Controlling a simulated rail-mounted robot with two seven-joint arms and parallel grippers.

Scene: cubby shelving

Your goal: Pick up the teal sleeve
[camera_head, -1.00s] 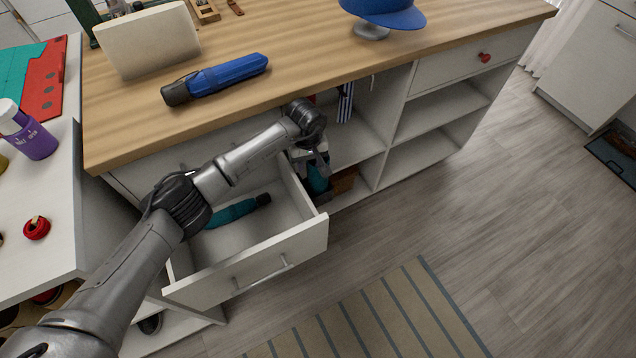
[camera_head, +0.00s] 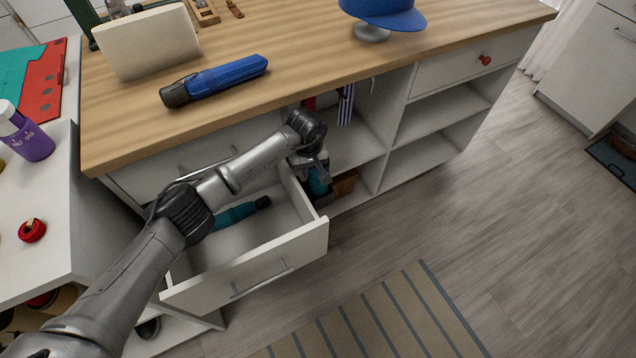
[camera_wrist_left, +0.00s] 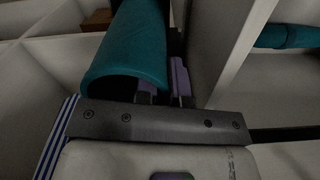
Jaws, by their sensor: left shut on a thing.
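The teal sleeve (camera_head: 318,184) is in the open shelf space just right of the open drawer, under the counter, partly covered by my left gripper. In the left wrist view the sleeve (camera_wrist_left: 128,50) is a hollow tube with its open end towards the camera. My left gripper (camera_head: 318,176) is shut on the sleeve at its rim; its fingers also show in the left wrist view (camera_wrist_left: 166,82). Whether the sleeve touches the shelf floor cannot be told. My right gripper is not in view.
The open white drawer (camera_head: 250,262) holds another teal item (camera_head: 240,213) with a dark end. The drawer's side wall stands close left of my gripper. A brown box (camera_head: 345,184) lies beside the sleeve. A blue cylinder (camera_head: 215,80) lies on the counter (camera_head: 300,45).

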